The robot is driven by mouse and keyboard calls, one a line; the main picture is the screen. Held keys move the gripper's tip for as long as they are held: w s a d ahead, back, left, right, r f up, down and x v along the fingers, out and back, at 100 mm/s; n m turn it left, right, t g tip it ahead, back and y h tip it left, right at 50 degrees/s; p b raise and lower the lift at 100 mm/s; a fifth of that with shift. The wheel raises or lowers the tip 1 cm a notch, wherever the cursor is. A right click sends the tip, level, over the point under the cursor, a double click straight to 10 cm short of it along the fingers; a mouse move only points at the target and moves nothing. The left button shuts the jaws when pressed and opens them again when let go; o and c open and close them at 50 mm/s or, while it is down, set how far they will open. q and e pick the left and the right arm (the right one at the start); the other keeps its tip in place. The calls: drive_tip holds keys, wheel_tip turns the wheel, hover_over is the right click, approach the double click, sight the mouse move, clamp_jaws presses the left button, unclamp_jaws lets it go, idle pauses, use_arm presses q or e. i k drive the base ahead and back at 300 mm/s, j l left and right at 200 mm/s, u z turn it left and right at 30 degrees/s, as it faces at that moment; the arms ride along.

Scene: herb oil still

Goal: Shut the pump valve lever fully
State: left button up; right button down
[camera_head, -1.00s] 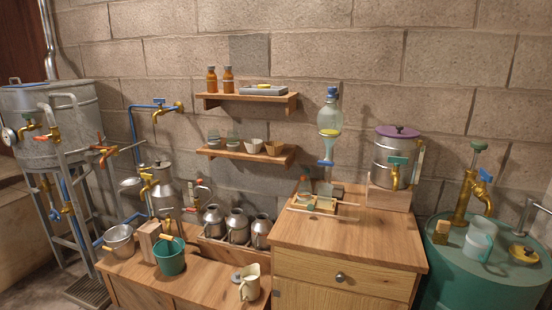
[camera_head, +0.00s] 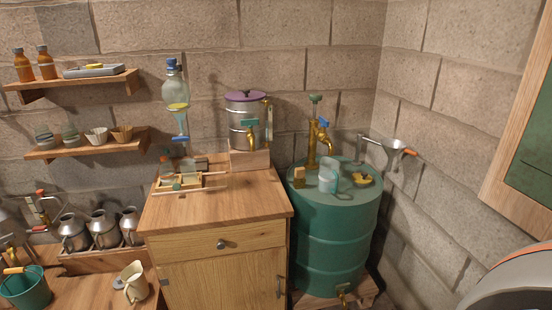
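A brass pump (camera_head: 312,148) with a green knob on top stands upright on the green drum (camera_head: 335,235), right of the wooden cabinet. Its blue valve lever (camera_head: 323,123) sits on top of the brass spout. The lever looks small and tilted here, and I cannot tell how far it is turned. The spout points down to the right, above the drum top. A clear jug (camera_head: 328,178) stands on the drum close to the pump. Neither of my grippers is in view.
A small wooden block (camera_head: 298,190) and a yellow item (camera_head: 362,179) also lie on the drum. A wall bracket with a funnel (camera_head: 391,150) is to the right. A metal pot with a teal-handled tap (camera_head: 247,112) stands on the cabinet (camera_head: 220,210). An open wooden door panel (camera_head: 520,150) is at far right.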

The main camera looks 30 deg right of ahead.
sight(325, 123)
drive_tip(key=i+l, duration=0.15)
drive_tip(key=l, duration=0.2)
drive_tip(key=i+l+u, duration=0.15)
drive_tip(key=l, duration=0.2)
drive_tip(key=i+l, duration=0.1)
drive_tip(key=l, duration=0.25)
drive_tip(key=i+l+u, duration=0.15)
drive_tip(key=l, duration=0.2)
